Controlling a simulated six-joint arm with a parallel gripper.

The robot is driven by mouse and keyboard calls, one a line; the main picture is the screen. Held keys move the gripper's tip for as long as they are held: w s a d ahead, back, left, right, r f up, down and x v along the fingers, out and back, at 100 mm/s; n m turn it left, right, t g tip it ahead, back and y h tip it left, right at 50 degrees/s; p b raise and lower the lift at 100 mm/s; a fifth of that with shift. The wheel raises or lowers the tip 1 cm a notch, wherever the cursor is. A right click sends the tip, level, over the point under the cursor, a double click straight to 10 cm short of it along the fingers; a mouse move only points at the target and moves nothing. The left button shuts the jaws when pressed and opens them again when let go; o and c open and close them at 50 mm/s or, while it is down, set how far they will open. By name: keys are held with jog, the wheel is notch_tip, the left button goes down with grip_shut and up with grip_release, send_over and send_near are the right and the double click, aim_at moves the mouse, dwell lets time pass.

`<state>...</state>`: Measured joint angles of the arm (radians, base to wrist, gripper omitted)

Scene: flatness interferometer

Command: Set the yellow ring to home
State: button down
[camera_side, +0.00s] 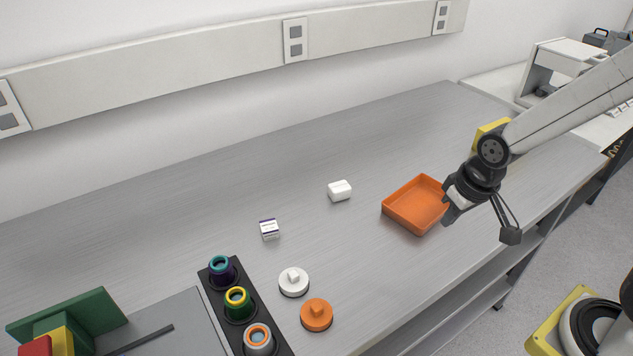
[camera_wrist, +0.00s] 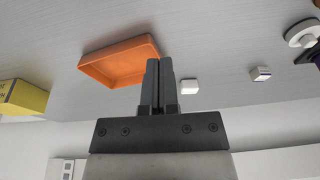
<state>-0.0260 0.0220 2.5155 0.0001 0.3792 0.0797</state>
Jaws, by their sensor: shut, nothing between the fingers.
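The yellow ring (camera_side: 237,295) sits on top of a green knob, the middle one of three on a black strip (camera_side: 218,301) at the lower left of the side view. Its index mark, if any, is too small to read. The strip's knobs are cut off at the right edge of the wrist view. My gripper (camera_side: 449,213) is shut and empty, above the right side of the orange tray, far to the right of the yellow ring. In the wrist view, its fingers (camera_wrist: 160,66) are together in front of the tray.
An orange tray (camera_side: 387,212) lies below my gripper. A white block (camera_side: 340,190), a small labelled box (camera_side: 269,229), a white knobbed disc (camera_side: 293,281) and an orange one (camera_side: 316,314) stand between tray and strip. A green bracket (camera_side: 90,314) is at lower left.

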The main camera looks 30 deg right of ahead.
jog(key=w+a+r+m, duration=0.3)
jog(key=w+a+m, duration=0.2)
jog(key=w+a, duration=0.3)
notch_tip(320, 180, up, 6)
jog(key=m+g, duration=0.3)
jog(key=m, duration=0.9)
send_over(239, 299)
jog(key=shift+f, duration=0.1)
jog(key=shift+f, duration=0.1)
notch_tip(239, 299, down, 14)
jog(key=shift+r, duration=0.1)
